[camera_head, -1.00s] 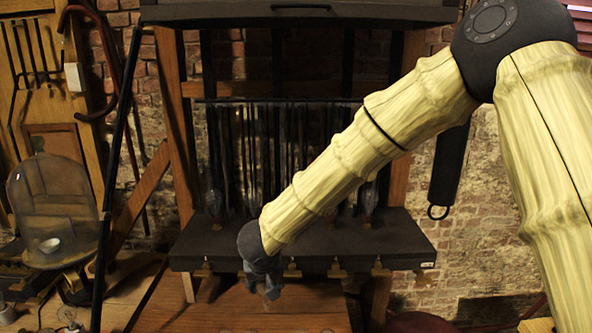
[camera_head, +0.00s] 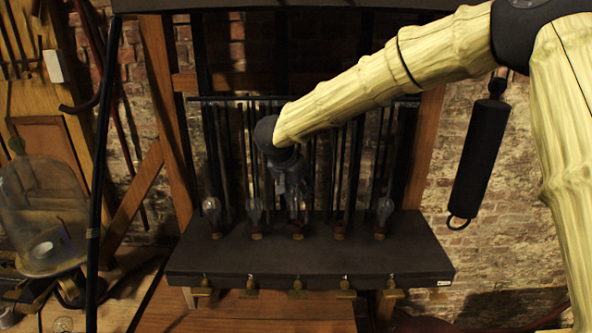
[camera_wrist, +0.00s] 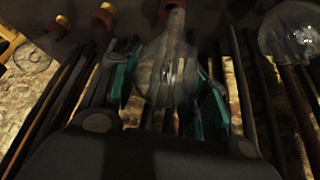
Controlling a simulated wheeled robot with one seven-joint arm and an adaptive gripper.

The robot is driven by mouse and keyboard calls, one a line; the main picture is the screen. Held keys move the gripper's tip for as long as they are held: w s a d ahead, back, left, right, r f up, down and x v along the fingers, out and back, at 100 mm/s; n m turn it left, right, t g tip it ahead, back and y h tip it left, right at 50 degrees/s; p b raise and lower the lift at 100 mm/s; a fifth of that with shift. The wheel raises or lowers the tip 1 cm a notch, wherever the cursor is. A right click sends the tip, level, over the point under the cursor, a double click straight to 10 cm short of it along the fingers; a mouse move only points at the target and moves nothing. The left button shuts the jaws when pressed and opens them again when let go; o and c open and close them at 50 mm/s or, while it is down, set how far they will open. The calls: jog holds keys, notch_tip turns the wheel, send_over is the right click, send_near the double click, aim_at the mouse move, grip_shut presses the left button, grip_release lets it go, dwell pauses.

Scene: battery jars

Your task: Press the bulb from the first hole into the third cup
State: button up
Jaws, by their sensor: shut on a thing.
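A clear glass bulb (camera_wrist: 162,72) sits between the teal fingertips of my gripper (camera_wrist: 165,95), which is shut on it. Its narrow neck points to a brass-orange cup (camera_wrist: 173,5) at the top of the wrist view. In the head view my gripper (camera_head: 294,192) is above the middle, third cup (camera_head: 298,236) of the dark shelf (camera_head: 310,262). The held bulb is largely hidden there. I cannot tell whether its neck is seated in the cup. The fourth cup (camera_head: 340,232) shows no clear bulb.
Other upright bulbs stand in cups to the left (camera_head: 212,208), (camera_head: 254,211) and far right (camera_head: 384,210). Dark vertical rods (camera_head: 360,165) rise behind the row. Brass fittings (camera_head: 297,286) line the shelf front. A glass bell jar (camera_head: 42,210) stands left; a dark cylinder (camera_head: 480,150) hangs right.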

aim_at(301, 202)
jog(key=shift+b+x, duration=1.45)
jog(key=shift+b, duration=1.25)
jog(key=shift+s+d+r+t+h, duration=0.15)
jog(key=shift+t+h, duration=0.25)
jog(key=shift+h, duration=0.2)
jog(key=shift+p, duration=0.65)
jog(key=shift+f+p, duration=0.75)
jog(key=shift+f, duration=0.45)
jog(key=shift+f+p, duration=0.2)
jog(key=shift+p, duration=0.35)
